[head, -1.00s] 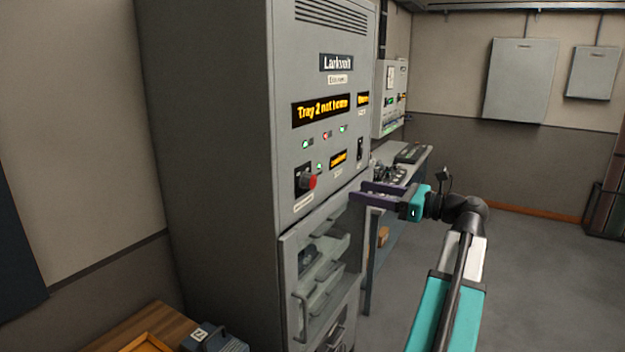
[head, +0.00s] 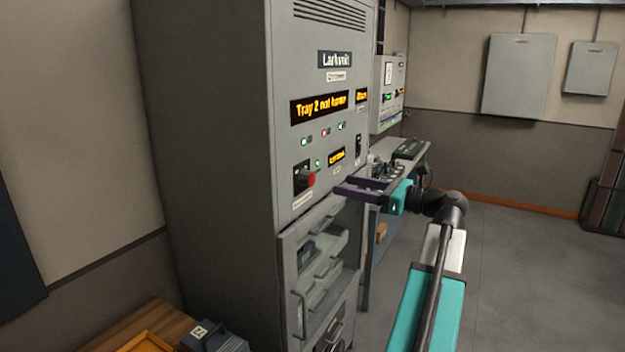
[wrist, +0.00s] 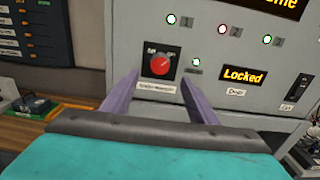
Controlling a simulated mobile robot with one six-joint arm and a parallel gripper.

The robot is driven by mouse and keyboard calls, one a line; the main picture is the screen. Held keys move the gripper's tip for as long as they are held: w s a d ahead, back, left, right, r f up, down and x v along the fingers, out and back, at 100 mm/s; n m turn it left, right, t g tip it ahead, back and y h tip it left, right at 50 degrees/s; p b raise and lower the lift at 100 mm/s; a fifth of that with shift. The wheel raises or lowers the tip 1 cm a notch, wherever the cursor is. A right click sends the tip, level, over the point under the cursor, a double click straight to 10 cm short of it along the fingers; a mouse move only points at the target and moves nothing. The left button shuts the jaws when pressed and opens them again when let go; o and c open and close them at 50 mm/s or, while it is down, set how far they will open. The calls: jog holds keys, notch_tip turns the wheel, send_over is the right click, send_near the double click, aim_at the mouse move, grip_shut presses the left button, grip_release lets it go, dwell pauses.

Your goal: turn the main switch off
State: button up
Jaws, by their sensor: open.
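The main switch (head: 310,180) is a red rotary knob on a dark plate, low on the front of the tall grey cabinet (head: 215,150). In the wrist view the red knob (wrist: 160,64) lies between my two finger tips, ahead of them. The label under it is too small to read surely. My gripper (head: 340,189), with purple fingers, is open and empty. It points at the knob from the right, with a gap that looks small in the head view. In the wrist view the fingers (wrist: 160,82) stand either side of the switch plate. Nothing hides the knob.
A display reads "Tray 2 not home" (head: 319,106); another reads "Locked" (wrist: 243,76). Small lamps (wrist: 222,29) and a black rocker switch (head: 358,146) sit nearby. Below is a glass door with a handle (head: 300,314).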

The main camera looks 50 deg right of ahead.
aim_at(312, 178)
jog(key=p+x, duration=0.2)
jog(key=x, duration=0.8)
jog(key=shift+w+a, duration=0.1)
jog(key=shift+w, duration=0.3)
